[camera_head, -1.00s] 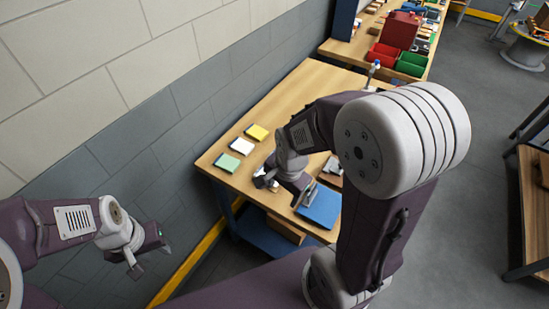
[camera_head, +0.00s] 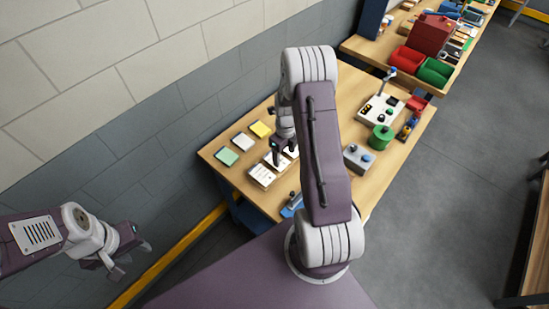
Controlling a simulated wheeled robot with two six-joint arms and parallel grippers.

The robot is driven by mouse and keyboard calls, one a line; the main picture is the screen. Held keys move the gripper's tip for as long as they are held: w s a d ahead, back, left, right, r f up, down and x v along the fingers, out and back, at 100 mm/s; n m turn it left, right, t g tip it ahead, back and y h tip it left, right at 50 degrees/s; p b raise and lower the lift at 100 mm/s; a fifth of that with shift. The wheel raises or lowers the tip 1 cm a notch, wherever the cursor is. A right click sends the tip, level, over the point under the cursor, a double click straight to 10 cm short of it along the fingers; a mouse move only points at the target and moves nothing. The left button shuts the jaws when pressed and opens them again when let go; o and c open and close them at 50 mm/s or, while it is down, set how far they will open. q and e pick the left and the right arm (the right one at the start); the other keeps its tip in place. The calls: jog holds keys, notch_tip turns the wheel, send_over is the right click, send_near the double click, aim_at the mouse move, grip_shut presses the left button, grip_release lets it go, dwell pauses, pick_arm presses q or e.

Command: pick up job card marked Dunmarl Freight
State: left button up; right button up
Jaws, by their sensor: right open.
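Several cards lie on the wooden table. A green card (camera_head: 227,156), a white card (camera_head: 243,142) and a yellow card (camera_head: 260,130) form a row near the wall edge. White printed sheets (camera_head: 262,174) lie closer to my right gripper (camera_head: 282,156). Their writing is too small to read, so I cannot tell which is marked Dunmarl Freight. My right gripper is open, pointing down over or beside the sheets, partly hidden by its own arm; its height above them is unclear. My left gripper (camera_head: 120,262) hangs off the table at lower left, with no object visible in it.
The wooden table (camera_head: 375,190) also holds a grey block with knobs (camera_head: 357,158), a green round container (camera_head: 380,138) and a white control box (camera_head: 381,110). A blue item (camera_head: 291,206) shows at the near edge. Red (camera_head: 414,60) and green bins (camera_head: 436,72) stand on a farther table.

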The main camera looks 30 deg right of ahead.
aim_at(285, 166)
jog(key=shift+d+f, duration=0.35)
jog(key=shift+f, duration=0.25)
jog(key=shift+d+f+p, duration=0.1)
jog(key=shift+f+p, duration=0.15)
jog(key=shift+p, duration=0.05)
notch_tip(285, 166, down, 4)
jog(key=shift+s+r+p, duration=0.1)
jog(key=shift+p, duration=0.75)
jog(key=shift+f, duration=0.45)
pick_arm(q)
jog(key=r, duration=0.2)
jog(key=shift+d+r, duration=0.35)
jog(key=shift+a+f, duration=0.1)
jog(key=shift+f+b, duration=0.15)
jog(key=shift+b, duration=0.15)
pick_arm(e)
jog(key=shift+f, duration=0.2)
